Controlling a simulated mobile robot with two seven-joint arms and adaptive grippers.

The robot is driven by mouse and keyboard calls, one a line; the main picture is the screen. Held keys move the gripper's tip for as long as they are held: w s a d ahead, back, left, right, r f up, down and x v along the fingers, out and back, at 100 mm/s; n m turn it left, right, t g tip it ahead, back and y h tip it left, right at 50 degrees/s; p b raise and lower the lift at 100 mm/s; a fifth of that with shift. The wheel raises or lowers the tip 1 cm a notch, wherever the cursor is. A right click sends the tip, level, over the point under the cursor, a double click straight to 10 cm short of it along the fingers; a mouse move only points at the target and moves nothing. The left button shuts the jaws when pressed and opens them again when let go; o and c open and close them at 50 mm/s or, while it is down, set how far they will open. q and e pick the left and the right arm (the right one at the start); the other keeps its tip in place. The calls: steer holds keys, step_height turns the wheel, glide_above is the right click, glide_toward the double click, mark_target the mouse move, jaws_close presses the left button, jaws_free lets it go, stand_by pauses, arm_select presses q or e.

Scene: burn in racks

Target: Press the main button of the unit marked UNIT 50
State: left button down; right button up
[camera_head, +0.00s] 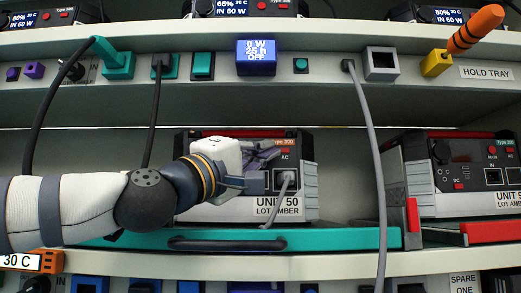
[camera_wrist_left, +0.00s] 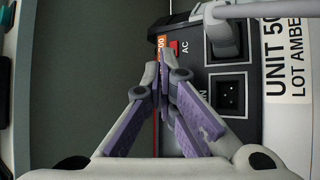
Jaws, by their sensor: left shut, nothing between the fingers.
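UNIT 50 (camera_head: 305,190), a grey and black power unit with a "LOT AMBER" label, sits on a teal tray in the middle of the lower shelf. Its red AC button (camera_head: 285,150) shows in the head view and also in the wrist view (camera_wrist_left: 172,47). The main button is not visible; my gripper covers the panel next to AC, where only the letters "IN" show beside the fingers. My left gripper (camera_head: 266,157) is in front of the unit's upper panel, shut and empty. Its purple-padded fingertips (camera_wrist_left: 161,72) are together near the AC button; contact cannot be told. My right gripper is out of view.
A grey plug and cable (camera_head: 287,190) are in the unit's front. Another grey cable (camera_head: 373,150) hangs to its right. A similar unit (camera_head: 450,180) stands at the right. The teal tray (camera_head: 340,239) has a dark handle. The shelf above carries sockets and a display (camera_head: 256,57).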

arm_select(q)
steer(key=s+p, duration=0.2)
steer(key=s, duration=0.4)
steer(key=shift+r, duration=0.1)
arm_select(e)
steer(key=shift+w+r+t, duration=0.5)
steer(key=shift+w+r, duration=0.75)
arm_select(q)
steer(key=s+p, duration=0.2)
steer(key=s, duration=0.6)
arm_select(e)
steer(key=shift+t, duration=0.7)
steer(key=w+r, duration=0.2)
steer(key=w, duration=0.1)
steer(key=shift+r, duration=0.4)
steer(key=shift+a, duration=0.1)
